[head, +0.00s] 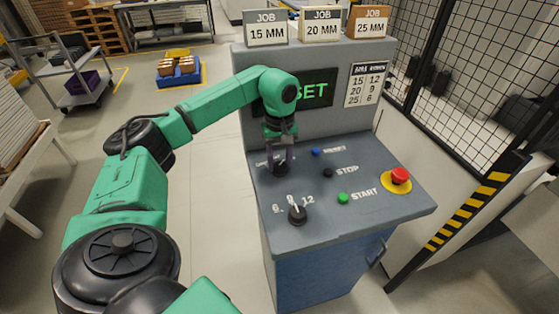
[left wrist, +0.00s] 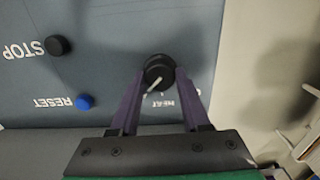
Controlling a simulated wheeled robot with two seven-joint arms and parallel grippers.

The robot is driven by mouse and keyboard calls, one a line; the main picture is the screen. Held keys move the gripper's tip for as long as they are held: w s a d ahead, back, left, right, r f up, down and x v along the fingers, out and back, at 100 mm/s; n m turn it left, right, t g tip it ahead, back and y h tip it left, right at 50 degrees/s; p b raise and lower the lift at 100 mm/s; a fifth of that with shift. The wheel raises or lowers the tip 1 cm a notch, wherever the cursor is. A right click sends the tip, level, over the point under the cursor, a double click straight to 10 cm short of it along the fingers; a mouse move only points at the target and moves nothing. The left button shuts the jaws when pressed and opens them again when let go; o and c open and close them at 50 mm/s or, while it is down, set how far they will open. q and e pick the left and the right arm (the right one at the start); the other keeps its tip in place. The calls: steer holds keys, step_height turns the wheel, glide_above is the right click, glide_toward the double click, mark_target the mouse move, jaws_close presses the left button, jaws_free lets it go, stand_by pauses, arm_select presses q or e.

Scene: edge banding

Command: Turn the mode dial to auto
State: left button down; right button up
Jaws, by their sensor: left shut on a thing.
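The dial between my left fingers, seemingly the mode dial (left wrist: 159,68), is a round black knob with a white pointer line. It sits at the left rear of the sloped grey control panel (head: 345,220). My left gripper (head: 280,164) reaches down over it, its purple fingers shut on the knob's two sides. In the left wrist view the pointer slants toward the lower left, near white lettering that reads like HEAT. Other labels around the knob are covered by the fingers. My right gripper is not in view.
A second black dial (head: 297,215), marked 6 and 12, is nearer the front. A blue button (head: 315,151), black STOP button (head: 328,173), green START button (head: 342,197) and red emergency button (head: 400,176) lie to the right. My arm partly covers the green-lettered screen (head: 318,91).

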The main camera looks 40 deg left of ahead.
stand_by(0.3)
arm_select(q)
steer(key=shift+c, duration=1.8)
jaws_free()
steer(key=shift+r, duration=0.55)
step_height(320, 180, up, 7)
steer(key=shift+w+f+b, duration=0.1)
steer(key=shift+f+b, duration=0.1)
steer(key=shift+b, duration=0.55)
step_height(320, 180, up, 7)
steer(key=p, duration=0.3)
glide_above(280, 165)
